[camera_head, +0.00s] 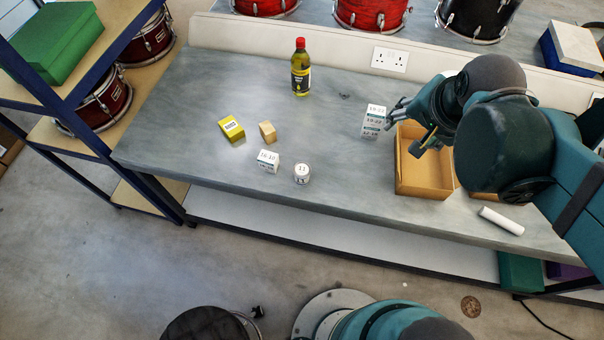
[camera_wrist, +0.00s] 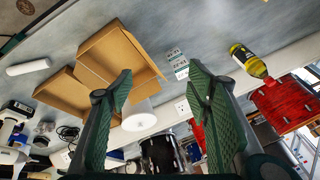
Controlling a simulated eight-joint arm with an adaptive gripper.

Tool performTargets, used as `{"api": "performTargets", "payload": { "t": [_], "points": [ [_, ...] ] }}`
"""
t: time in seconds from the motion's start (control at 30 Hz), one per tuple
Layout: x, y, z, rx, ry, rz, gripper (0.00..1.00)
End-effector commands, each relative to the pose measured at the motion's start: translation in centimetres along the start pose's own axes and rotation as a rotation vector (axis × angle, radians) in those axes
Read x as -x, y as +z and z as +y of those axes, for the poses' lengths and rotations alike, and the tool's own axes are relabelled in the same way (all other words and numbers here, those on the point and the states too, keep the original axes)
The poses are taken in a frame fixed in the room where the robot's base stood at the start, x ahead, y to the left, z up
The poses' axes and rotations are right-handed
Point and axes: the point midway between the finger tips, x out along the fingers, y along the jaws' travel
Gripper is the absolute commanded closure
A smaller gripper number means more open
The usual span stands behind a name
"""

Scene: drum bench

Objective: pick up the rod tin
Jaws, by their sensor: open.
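I cannot tell for sure which thing is the rod tin; no readable label names it. A small round white tin (camera_head: 302,173) with dark print stands near the bench's front edge in the head view, left of my gripper. A larger plain white cylinder (camera_wrist: 138,117) shows in the wrist view beside the cartons, partly behind a finger; my arm seems to hide it in the head view. My gripper (camera_head: 409,130) is open and empty above the bench, near the open carton. Its two green fingers stand apart in the wrist view (camera_wrist: 161,84).
An open carton (camera_head: 424,185) and stacked white boxes (camera_head: 373,121) are near my gripper. A white roll (camera_head: 501,221) lies at right. A yellow box (camera_head: 231,129), wooden block (camera_head: 267,132), white box (camera_head: 267,161) and bottle (camera_head: 301,70) stand left. The bench middle is clear.

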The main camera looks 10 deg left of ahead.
Motion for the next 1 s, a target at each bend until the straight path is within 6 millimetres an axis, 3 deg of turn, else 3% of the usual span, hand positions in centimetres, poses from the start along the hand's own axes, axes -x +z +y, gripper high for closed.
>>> {"api": "performTargets", "payload": {
  "t": [0.53,1.0],
  "points": [
    [-6.0,3.6,-6.7,-0.387,0.076,-0.131,0.50],
    [-11.5,8.5,-11.8,-0.714,0.201,-0.193,0.50]
  ]
}}
